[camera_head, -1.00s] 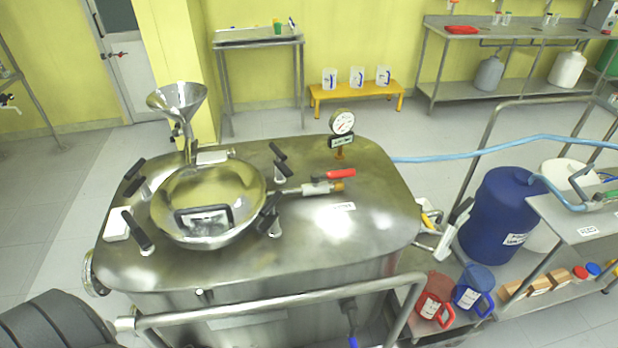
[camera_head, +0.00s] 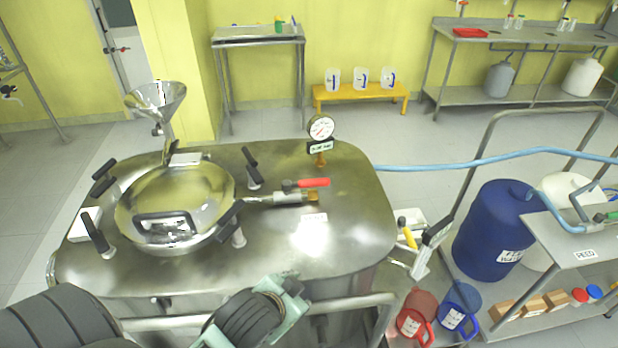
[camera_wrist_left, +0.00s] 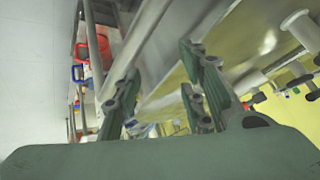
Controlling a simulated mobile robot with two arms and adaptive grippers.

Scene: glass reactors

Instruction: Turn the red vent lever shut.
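The red vent lever (camera_head: 313,183) sits on a small valve (camera_head: 285,198) on top of the steel reactor (camera_head: 340,225). Its handle points right, roughly in line with the short pipe and its brass end. My left gripper (camera_wrist_left: 160,80) is open in the left wrist view, with its green fingers apart and nothing seen between them. In the head view my left wrist shows at the bottom centre, in front of the reactor and well below the lever. My right gripper is not in view.
A round lid (camera_head: 180,195) with black-handled clamps is left of the valve, and a pressure gauge (camera_head: 321,128) stands behind the lever. A steel rail (camera_head: 350,309) runs along the front. A blue hose (camera_head: 470,163) and blue drum (camera_head: 492,232) are right.

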